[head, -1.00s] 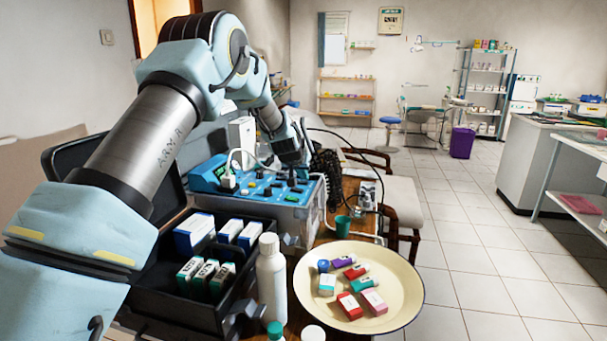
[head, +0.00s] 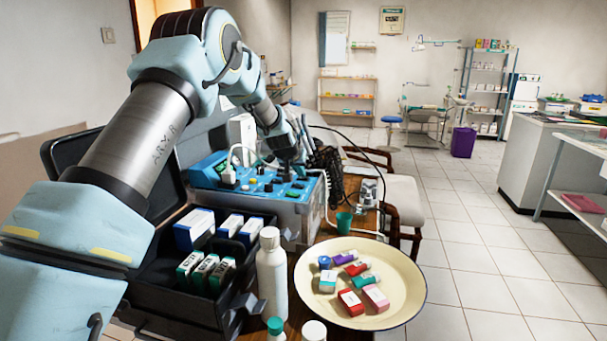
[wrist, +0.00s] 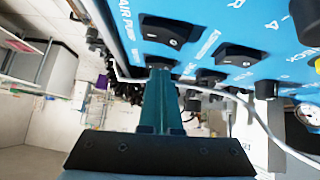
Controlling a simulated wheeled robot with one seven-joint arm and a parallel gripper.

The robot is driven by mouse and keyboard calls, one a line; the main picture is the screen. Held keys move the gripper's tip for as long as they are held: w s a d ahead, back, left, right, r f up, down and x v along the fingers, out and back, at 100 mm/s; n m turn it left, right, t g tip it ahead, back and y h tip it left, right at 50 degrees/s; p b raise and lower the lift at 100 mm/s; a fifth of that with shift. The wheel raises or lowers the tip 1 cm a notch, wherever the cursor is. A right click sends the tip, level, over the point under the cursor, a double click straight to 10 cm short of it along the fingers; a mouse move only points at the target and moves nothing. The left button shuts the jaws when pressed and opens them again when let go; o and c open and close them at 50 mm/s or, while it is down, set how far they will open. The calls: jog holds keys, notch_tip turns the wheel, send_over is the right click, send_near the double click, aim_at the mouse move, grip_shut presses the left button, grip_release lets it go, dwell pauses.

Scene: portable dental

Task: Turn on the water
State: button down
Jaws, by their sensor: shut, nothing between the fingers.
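The dental unit (head: 312,208) is a box with a blue control panel (head: 206,179) on top, standing on the wooden table. In the wrist view the blue panel (wrist: 255,18) fills the top right, with several black rocker switches. One switch (wrist: 168,29) is beside the label "AIR PUMP". Another switch (wrist: 237,54) is farther right; the smaller labels are hard to read. My gripper (wrist: 160,72) is shut and empty, its tips at the panel's edge by a dark switch that they partly hide. Contact cannot be told. In the head view my gripper (head: 289,160) is over the panel's right part.
A black case with boxes (head: 165,290), a white bottle (head: 271,280) and a cream tray (head: 395,312) with small boxes stand in front. A green cup (head: 344,222) is right of the unit. A white cable (wrist: 275,138) crosses near my fingers.

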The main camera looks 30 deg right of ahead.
jog(key=shift+r, duration=0.15)
jog(key=shift+r, duration=0.3)
jog(key=r, duration=0.1)
jog(key=r+p, duration=0.1)
jog(key=r, duration=0.2)
jog(key=shift+a+p, duration=0.25)
jog(key=shift+p, duration=0.05)
jog(key=b+v, duration=0.3)
jog(key=v, duration=0.6)
jog(key=shift+s, duration=0.15)
jog(key=shift+s+p, duration=0.1)
jog(key=shift+p, duration=0.35)
jog(key=shift+s+d+r+p, duration=0.1)
jog(key=shift+s+d+p, duration=0.25)
jog(key=shift+p, duration=0.15)
jog(key=shift+d, duration=0.1)
